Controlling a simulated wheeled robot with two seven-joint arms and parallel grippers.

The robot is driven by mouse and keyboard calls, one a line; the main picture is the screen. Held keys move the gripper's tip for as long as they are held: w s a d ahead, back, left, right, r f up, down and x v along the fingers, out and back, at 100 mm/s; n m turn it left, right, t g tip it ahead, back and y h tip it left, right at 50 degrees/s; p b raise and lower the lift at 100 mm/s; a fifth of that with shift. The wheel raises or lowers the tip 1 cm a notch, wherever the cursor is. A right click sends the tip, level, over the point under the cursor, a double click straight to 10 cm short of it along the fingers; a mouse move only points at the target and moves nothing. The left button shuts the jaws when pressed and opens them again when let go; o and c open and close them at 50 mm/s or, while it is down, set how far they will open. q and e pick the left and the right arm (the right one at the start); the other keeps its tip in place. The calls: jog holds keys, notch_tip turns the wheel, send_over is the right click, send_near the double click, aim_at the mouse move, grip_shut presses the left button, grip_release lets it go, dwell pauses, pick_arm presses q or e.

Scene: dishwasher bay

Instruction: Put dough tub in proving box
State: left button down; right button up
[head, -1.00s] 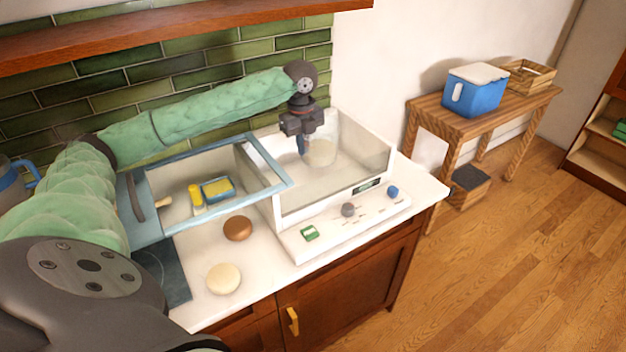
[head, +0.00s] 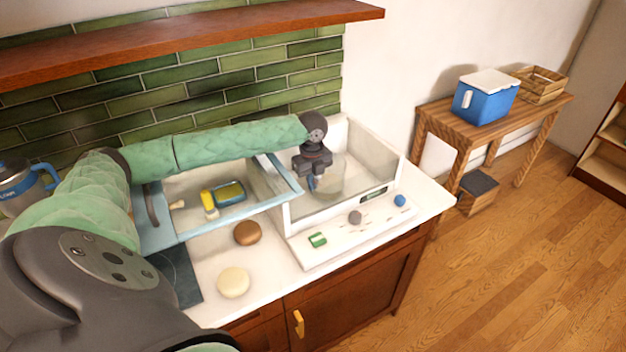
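The dough tub (head: 331,178) is a clear, round tub with pale contents. My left gripper (head: 312,184) reaches in from the left, points down and is shut on the tub's left side. It holds the tub within the walls of the proving box (head: 378,178), a white box with see-through walls and an open top. I cannot tell whether the tub touches the box floor. A blue-framed clear lid (head: 225,220) with a dark handle lies to the left of the opening. My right gripper is out of view.
A brown bun (head: 248,233) and a pale dough round (head: 233,282) lie on the counter in front of the lid. A control panel with a grey knob (head: 355,217) fronts the box. A wooden shelf (head: 190,38) hangs above my arm. A blue cooler (head: 486,97) stands on a side table.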

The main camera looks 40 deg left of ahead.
pick_arm(q)
jog(key=shift+f, duration=0.15)
jog(key=c, duration=2.1)
grip_release()
jog(key=shift+f, duration=0.1)
jog(key=o, duration=0.4)
